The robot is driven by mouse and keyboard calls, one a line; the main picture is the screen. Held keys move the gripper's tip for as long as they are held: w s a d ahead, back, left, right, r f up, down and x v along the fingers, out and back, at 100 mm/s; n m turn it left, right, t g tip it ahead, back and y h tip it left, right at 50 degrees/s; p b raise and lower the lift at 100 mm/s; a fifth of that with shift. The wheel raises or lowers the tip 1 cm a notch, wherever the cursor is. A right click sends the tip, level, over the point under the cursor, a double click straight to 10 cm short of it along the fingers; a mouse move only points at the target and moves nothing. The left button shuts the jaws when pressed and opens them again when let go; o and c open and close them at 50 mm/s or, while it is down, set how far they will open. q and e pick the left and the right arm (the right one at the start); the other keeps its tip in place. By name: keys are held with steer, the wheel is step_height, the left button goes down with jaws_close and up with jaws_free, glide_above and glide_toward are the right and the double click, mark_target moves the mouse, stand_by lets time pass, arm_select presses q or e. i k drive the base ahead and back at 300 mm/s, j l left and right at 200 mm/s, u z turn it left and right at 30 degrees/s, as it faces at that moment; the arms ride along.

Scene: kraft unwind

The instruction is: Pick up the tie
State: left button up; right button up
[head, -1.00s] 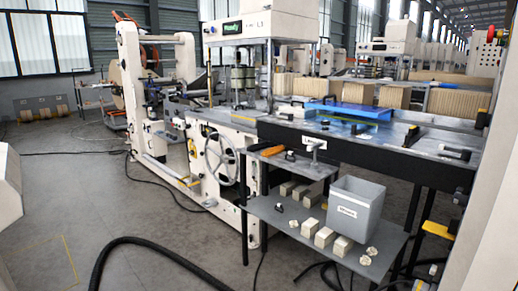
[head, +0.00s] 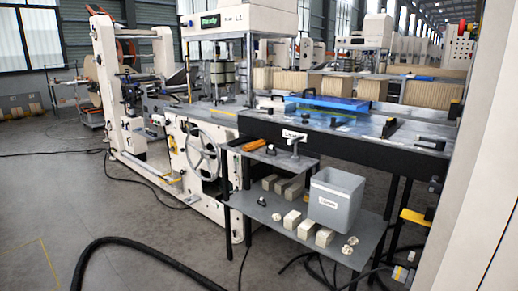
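I cannot make out a tie for certain in the head view. A small black item (head: 262,201) lies at the left of the lower grey shelf (head: 300,222), too small to identify. Another small dark item (head: 271,150) is on the small upper shelf (head: 268,158), beside an orange-handled tool (head: 253,145). Neither of my grippers is in view.
A grey labelled bin (head: 335,197) stands on the lower shelf among several pale blocks (head: 325,237) and small whitish pieces (head: 347,250). A thick black hose (head: 130,240) lies on the floor in front. A white panel (head: 470,200) fills the right side. Open floor lies at left.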

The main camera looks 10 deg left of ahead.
mark_target(270, 147)
steer(key=i+j+z, duration=0.45)
steer(key=i, duration=0.5)
steer(key=i+j+z, duration=0.4)
steer(key=i+j, duration=0.45)
